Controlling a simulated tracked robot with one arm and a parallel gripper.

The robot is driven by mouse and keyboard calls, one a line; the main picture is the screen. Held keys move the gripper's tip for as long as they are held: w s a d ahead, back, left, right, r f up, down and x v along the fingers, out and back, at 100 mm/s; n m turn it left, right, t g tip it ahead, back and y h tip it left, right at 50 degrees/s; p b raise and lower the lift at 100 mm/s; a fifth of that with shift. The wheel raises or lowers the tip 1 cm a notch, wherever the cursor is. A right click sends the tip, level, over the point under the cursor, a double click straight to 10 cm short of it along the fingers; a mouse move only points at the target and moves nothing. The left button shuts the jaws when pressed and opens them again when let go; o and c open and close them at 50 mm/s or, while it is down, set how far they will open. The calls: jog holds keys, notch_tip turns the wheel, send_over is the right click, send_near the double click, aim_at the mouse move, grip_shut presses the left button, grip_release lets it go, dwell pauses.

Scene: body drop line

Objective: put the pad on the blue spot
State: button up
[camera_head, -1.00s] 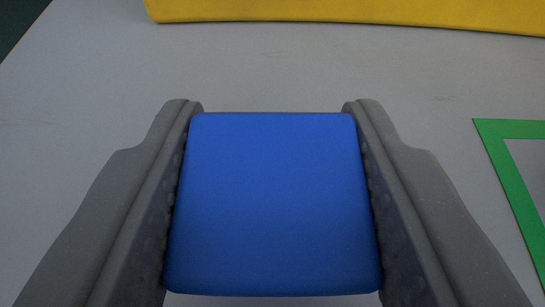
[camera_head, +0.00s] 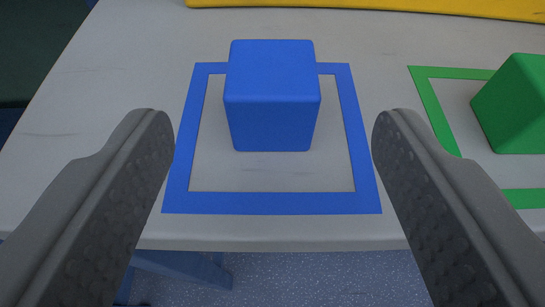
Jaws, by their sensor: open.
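A blue block (camera_head: 272,98), which I take to be the pad, stands upright inside the blue square outline (camera_head: 272,203) on the grey table. It sits toward the far side of the outline and hides part of the far line. My gripper (camera_head: 262,135) is open and empty, with one finger on each side of the picture. The block is beyond the fingertips, apart from both fingers.
A green block (camera_head: 518,105) stands in a green square outline (camera_head: 432,105) at the right. A yellow bar (camera_head: 370,10) runs along the back of the table (camera_head: 120,80). The near table edge (camera_head: 280,243) drops to a speckled floor (camera_head: 300,280).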

jog(key=shift+v, duration=1.95)
jog(key=shift+w+r, duration=0.1)
jog(key=w+a+r+h, duration=0.1)
jog(key=a+r+h, duration=0.1)
jog(key=r, duration=1.2)
jog(key=w+a+r+h, duration=0.1)
jog(key=a+r, duration=0.1)
jog(key=r, duration=1.3)
jog(key=s+a+r+y, duration=0.1)
jog(key=s+a+r, duration=0.3)
jog(key=r, duration=0.3)
jog(key=s+a+r+t, duration=0.1)
jog(key=s+a+r, duration=0.3)
jog(key=a+r, duration=0.2)
jog(key=s+a+r+y, duration=0.1)
jog(key=s+a+r, duration=0.4)
jog(key=r, duration=0.4)
jog(key=shift+a+r+y, duration=0.3)
jog(key=shift+a, duration=0.3)
